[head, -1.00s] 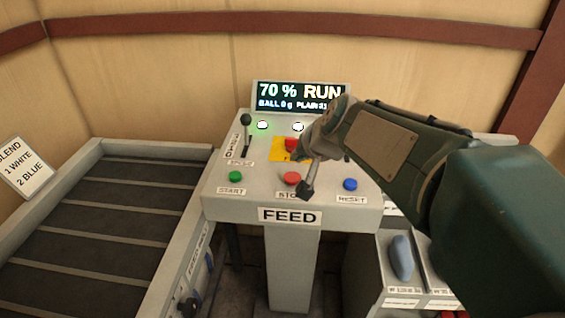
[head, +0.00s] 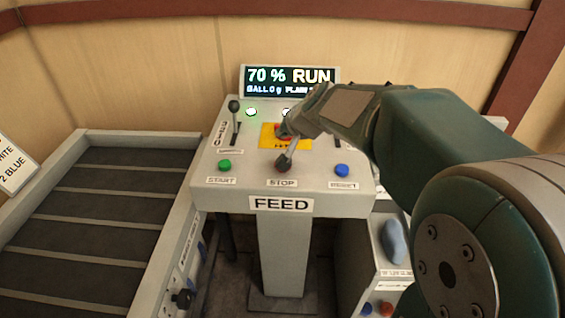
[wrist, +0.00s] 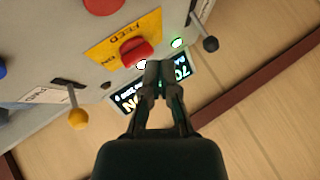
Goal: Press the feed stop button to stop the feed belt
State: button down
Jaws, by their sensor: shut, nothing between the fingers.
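The feed console (head: 205,190) has a green start button (head: 224,165) at left and a blue reset button (head: 342,170) at right. My gripper (head: 284,163) is shut and empty, tip down just above the STOP label, and hides the stop button in the head view. In the wrist view a large red button, the stop button (wrist: 103,4), is cut by the top edge. My fingertips show there too (wrist: 160,68). The display (head: 290,80) reads 70 % RUN.
A black-knobbed lever (head: 234,106) stands at left, and a yellow-knobbed lever (wrist: 78,118) shows in the wrist view. The belt (head: 85,215) lies left.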

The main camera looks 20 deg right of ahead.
jog(key=shift+f, duration=3.15)
jog(key=shift+f, duration=0.15)
jog(key=shift+f, duration=0.2)
jog(key=shift+s+f, duration=0.1)
jog(key=shift+f, duration=0.45)
jog(key=shift+r, duration=1)
